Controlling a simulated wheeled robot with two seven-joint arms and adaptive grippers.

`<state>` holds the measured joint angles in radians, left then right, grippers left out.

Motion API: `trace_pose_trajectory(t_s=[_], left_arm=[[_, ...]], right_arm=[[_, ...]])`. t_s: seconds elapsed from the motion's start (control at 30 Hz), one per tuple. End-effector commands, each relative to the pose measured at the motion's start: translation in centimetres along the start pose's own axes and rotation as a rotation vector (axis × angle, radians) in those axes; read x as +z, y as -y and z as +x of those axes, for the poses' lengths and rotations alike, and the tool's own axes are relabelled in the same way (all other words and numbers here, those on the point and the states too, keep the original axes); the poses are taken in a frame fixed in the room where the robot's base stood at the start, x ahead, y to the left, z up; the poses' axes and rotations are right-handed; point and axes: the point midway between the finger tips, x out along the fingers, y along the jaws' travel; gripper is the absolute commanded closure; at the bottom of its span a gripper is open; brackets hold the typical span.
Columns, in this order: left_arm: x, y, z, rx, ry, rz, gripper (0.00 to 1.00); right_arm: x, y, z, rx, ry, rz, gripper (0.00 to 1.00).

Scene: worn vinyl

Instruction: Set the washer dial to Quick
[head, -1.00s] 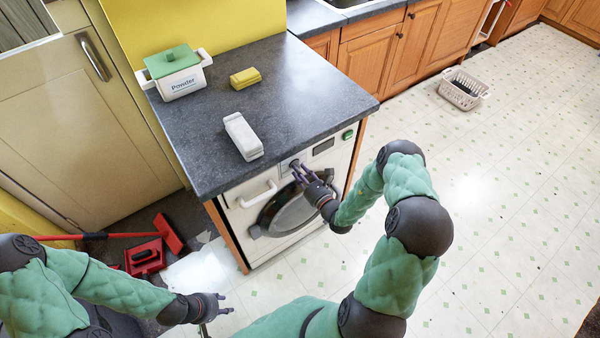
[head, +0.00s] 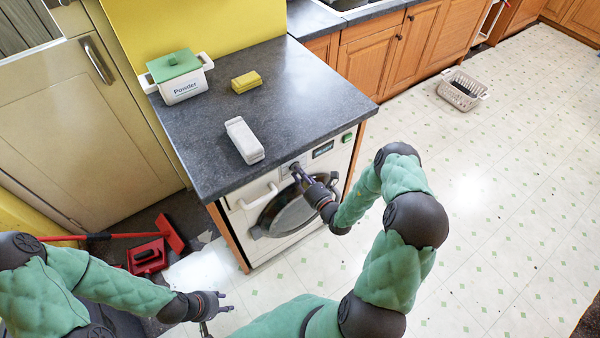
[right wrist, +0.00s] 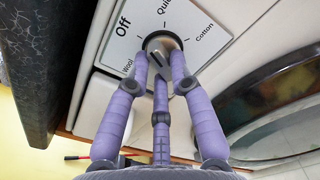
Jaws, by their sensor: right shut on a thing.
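The white washer (head: 250,222) stands under the dark counter, its door (head: 288,212) shut. Its round grey dial (right wrist: 163,42) shows in the right wrist view on a white panel. Off is printed at its upper left, Quick above it and cut by the frame edge, Cotton at the right, Wool at the lower left. My right gripper (head: 296,170) is shut on the dial; its three fingers (right wrist: 161,68) surround the knob. The fingers partly cover the dial, and I cannot tell which label its mark faces. The washer's small display (head: 323,149) shows lit characters. My left gripper (head: 228,302) is open and empty, low over the floor.
A red dustpan (head: 147,257) and broom lie at the left. A basket (head: 461,91) stands on the open floor.

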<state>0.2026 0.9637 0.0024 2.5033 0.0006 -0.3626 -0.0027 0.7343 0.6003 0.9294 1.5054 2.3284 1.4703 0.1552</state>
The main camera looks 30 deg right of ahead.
Motion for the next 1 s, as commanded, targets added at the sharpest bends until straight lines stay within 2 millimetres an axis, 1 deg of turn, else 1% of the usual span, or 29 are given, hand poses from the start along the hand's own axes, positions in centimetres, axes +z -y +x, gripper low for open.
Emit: trace_pose_trajectory(t_s=[0.1, 0.5, 0.7, 1.0], left_arm=[[0.0, -0.3, -0.8, 0.0, 0.0, 0.0, 0.6], [0.1, -0.8, -2.1, 0.0, 0.0, 0.0, 0.6], [0.1, -0.9, -2.5, 0.0, 0.0, 0.0, 0.6], [0.1, -0.9, -2.7, 0.0, 0.0, 0.0, 0.6]], right_arm=[[0.2, -0.1, 0.0, -0.001, -0.001, 0.11, 1.0], [0.3, 0.0, 0.0, -0.001, 0.001, 0.441, 1.0], [0.3, 0.0, 0.0, -0.001, 0.002, 0.545, 1.0], [0.3, 0.1, 0.0, -0.002, 0.002, 0.614, 1.0]])
